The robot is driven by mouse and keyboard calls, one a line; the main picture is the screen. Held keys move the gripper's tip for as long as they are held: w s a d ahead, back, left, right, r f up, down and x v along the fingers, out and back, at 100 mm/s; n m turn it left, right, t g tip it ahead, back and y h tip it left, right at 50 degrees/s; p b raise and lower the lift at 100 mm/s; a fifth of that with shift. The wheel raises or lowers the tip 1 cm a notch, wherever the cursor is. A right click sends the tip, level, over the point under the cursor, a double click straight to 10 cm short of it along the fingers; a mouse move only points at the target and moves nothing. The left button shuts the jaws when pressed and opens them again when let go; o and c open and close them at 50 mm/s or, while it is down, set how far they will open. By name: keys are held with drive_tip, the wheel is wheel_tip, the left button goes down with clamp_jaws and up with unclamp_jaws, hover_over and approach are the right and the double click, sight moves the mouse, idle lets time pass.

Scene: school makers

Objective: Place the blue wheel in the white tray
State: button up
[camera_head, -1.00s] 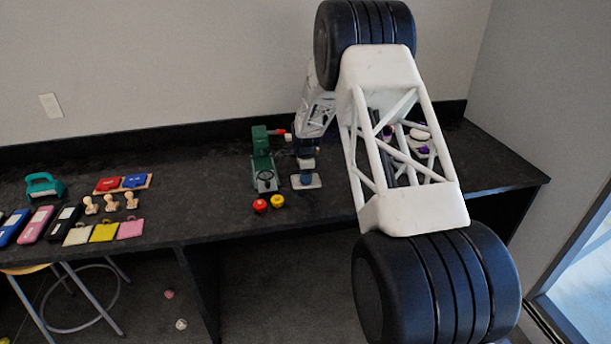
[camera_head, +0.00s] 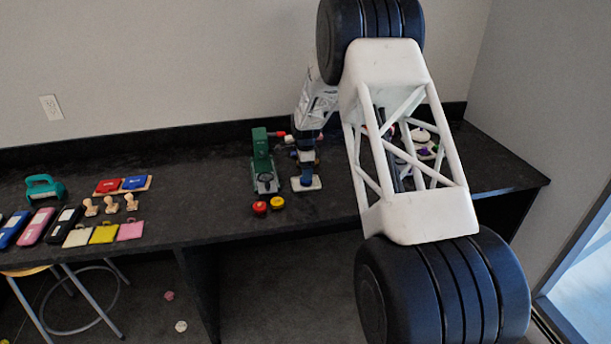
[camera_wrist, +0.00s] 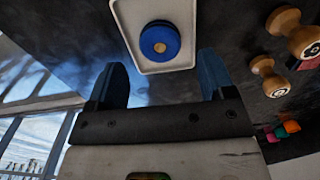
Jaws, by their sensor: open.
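The blue wheel (camera_wrist: 160,42) is a round disc with a tan centre. It lies flat inside the white tray (camera_wrist: 183,66), within its rim, in the wrist view. In the head view the white tray (camera_head: 296,187) is a small pale patch on the dark bench, partly hidden by my gripper (camera_head: 307,173). My gripper also shows in the wrist view (camera_wrist: 161,78), its two blue fingers spread apart with nothing between them. It is above the tray, apart from the wheel.
A green machine (camera_head: 263,165) stands just left of the tray. Red (camera_head: 259,208) and yellow (camera_head: 277,202) knobs lie in front. Wooden stamps (camera_head: 111,204), coloured pads (camera_head: 104,233) and cases (camera_head: 37,226) fill the bench's left. Bare bench lies between.

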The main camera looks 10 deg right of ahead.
wheel_tip(320, 180, up, 8)
idle(0.5)
drive_tip(key=shift+r, duration=0.1)
idle(0.4)
drive_tip(key=s+a+r+n+t, duration=0.1)
drive_tip(key=s+r+n, duration=0.3)
drive_tip(key=s+r, duration=0.8)
drive_tip(key=s+a+r+n, duration=0.2)
drive_tip(key=s+r+n, duration=0.45)
drive_tip(key=s, duration=1.05)
drive_tip(key=s+a+n+t, duration=0.1)
drive_tip(key=s+n, duration=0.7)
drive_tip(key=s, duration=2.6)
drive_tip(key=shift+s+t, duration=0.15)
drive_tip(key=shift+t, duration=0.15)
